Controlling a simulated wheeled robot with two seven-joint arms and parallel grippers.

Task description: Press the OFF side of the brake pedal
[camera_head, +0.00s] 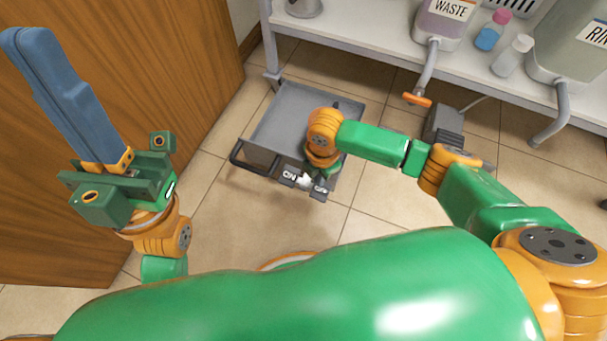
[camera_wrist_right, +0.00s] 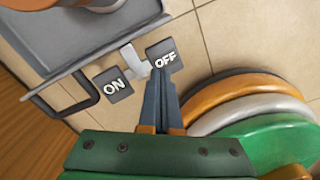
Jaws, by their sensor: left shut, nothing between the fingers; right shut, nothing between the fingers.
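The brake pedal has a dark ON pad (camera_head: 289,176) and a dark OFF pad (camera_head: 320,188) with a pale piece between them, at the near edge of a grey cart (camera_head: 262,155). The ON pad (camera_wrist_right: 114,85) and the OFF pad (camera_wrist_right: 165,57) also show in the right wrist view. My right gripper (camera_wrist_right: 159,72) is shut and empty, its fingertips at the lower edge of the OFF pad. I cannot tell whether they touch it. In the head view my right wrist hides most of that gripper. My left gripper (camera_head: 24,40) is shut and empty, raised at the left.
A dark handle (camera_head: 240,160) sticks out at the cart's left. A wooden door or panel (camera_head: 210,60) stands at the left. A white bench (camera_head: 390,45) behind holds a WASTE container (camera_head: 448,20), small bottles and another container. A grey box (camera_head: 445,125) is on the tiled floor.

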